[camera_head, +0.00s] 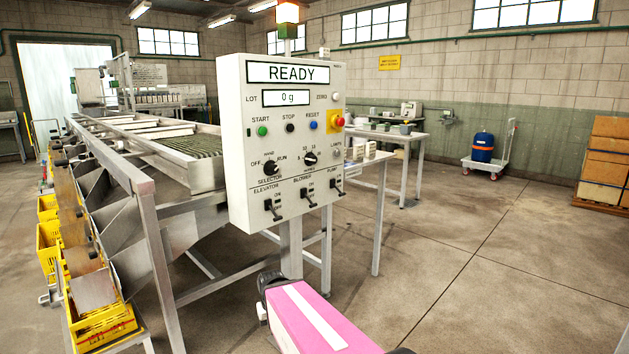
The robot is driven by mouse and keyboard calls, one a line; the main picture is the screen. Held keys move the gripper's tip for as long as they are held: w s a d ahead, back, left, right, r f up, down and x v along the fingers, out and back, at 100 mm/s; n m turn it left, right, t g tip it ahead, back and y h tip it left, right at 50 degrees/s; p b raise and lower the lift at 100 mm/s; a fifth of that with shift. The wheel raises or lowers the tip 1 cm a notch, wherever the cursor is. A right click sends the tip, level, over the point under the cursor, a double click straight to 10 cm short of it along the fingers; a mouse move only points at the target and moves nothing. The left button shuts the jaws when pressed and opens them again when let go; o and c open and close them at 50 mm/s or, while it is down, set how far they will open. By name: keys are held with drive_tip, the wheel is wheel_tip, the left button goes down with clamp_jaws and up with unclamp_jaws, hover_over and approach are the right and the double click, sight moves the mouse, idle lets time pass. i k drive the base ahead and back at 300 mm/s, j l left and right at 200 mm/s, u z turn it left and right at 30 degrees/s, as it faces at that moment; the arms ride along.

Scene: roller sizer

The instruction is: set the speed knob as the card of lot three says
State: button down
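The white control panel (238,205) stands on a post in the middle of the view. A black rotary knob (310,158) with a numbered scale sits on its right half; it looks like the speed knob, but its small label and exact setting are too small to read. The panel display (291,73) reads READY, and the lot display (286,98) reads 0 g. I cannot make out a lot card. A pink part of my arm with a white stripe shows at the bottom centre, below the panel. My gripper's fingers are not visible.
The selector knob (270,167) is left of the numbered knob. Three toggle switches line the panel's lower edge, and a red stop button (337,121) is at right. The sizer's frame (152,235) and yellow crates (105,326) are left. Open floor (470,270) lies right.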

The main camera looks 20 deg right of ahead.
sight(309, 159)
drive_tip(key=i+l, duration=0.15)
drive_tip(key=l, duration=0.3)
drive_tip(key=i+l, duration=0.1)
drive_tip(key=l, duration=0.4)
drive_tip(key=i+l+u, duration=0.1)
drive_tip(key=l, duration=0.35)
drive_tip(key=i+l, duration=0.15)
drive_tip(key=l, duration=0.35)
drive_tip(key=i+l+u, duration=0.1)
drive_tip(key=l, duration=0.35)
drive_tip(key=i+l, duration=0.15)
drive_tip(key=l, duration=0.35)
drive_tip(key=i+l, duration=0.1)
drive_tip(key=l, duration=0.4)
drive_tip(key=k+j+z, duration=0.1)
drive_tip(key=j+z, duration=0.3)
drive_tip(key=k+j+z, duration=0.15)
drive_tip(key=z, duration=0.3)
